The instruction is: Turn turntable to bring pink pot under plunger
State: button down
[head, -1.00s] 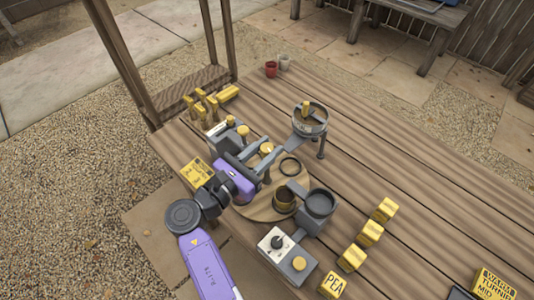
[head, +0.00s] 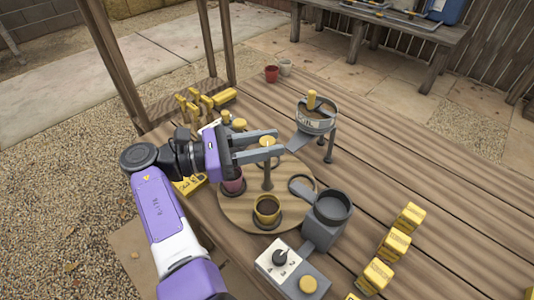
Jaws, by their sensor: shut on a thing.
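The round wooden turntable (head: 292,212) lies on the table with a yellow-capped post (head: 267,143) standing up from it. My gripper (head: 272,144) reaches in from the left and is shut on this post near its cap. The pink pot (head: 233,183) sits upright at the turntable's left side, partly hidden below my gripper. A yellow pot (head: 267,208) with dark contents stands at its front edge. An empty dark ring (head: 302,187) is at its right. Yellow-knobbed parts (head: 238,125) stand behind my gripper; I cannot tell surely which is the plunger.
A soil hopper (head: 315,117) on legs stands behind the turntable. A dark cup on a grey stand (head: 331,208) is close at its right, a dial box (head: 283,259) in front. Yellow blocks (head: 396,244) line the right. The far right tabletop is clear.

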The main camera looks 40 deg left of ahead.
jog(key=shift+w+f+m+g+h+b, duration=0.2)
jog(key=shift+m+g+h+b, duration=0.3)
jog(key=shift+b, duration=1.4)
jog(key=shift+w+f+m+g+h+b, duration=0.15)
jog(key=shift+m+g+h+b, duration=0.35)
jog(key=shift+b, duration=1.4)
jog(key=shift+d+r, duration=0.1)
jog(key=shift+r, duration=0.5)
